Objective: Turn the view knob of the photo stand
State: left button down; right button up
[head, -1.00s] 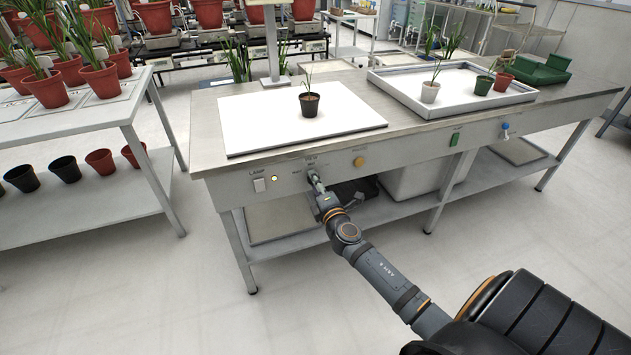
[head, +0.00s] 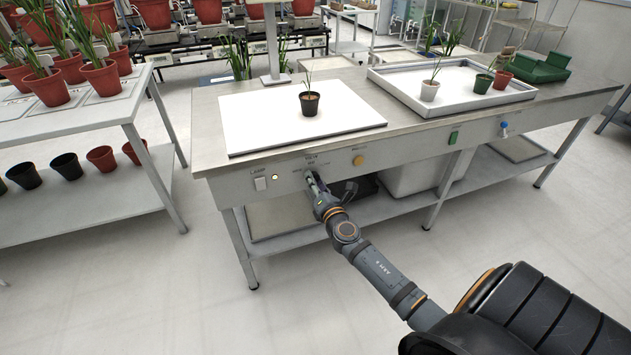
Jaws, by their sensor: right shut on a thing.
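The photo stand is a grey bench with a white board (head: 250,122) on top and a front panel (head: 400,152) with controls. My right gripper (head: 313,178) is at the front panel, under the small "VIEW" label, shut on the view knob. The fingers and wrist hide most of the knob, so its pointer cannot be read. A black pot (head: 310,104) with a small seedling stands upright on the white board. My left gripper is not in view.
On the panel are a lamp switch (head: 260,184), a lit lamp (head: 279,179), an orange button (head: 359,161), a green switch (head: 454,138) and a blue tap-like knob (head: 504,126). A white tray (head: 430,110) holds small pots. A shelf lies below the bench.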

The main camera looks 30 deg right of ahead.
jog(key=shift+f, duration=0.1)
dwell(0.3)
jog(key=o, duration=1.1)
jog(key=shift+o, duration=0.2)
jog(key=v, duration=1.2)
jog(key=shift+d, duration=0.1)
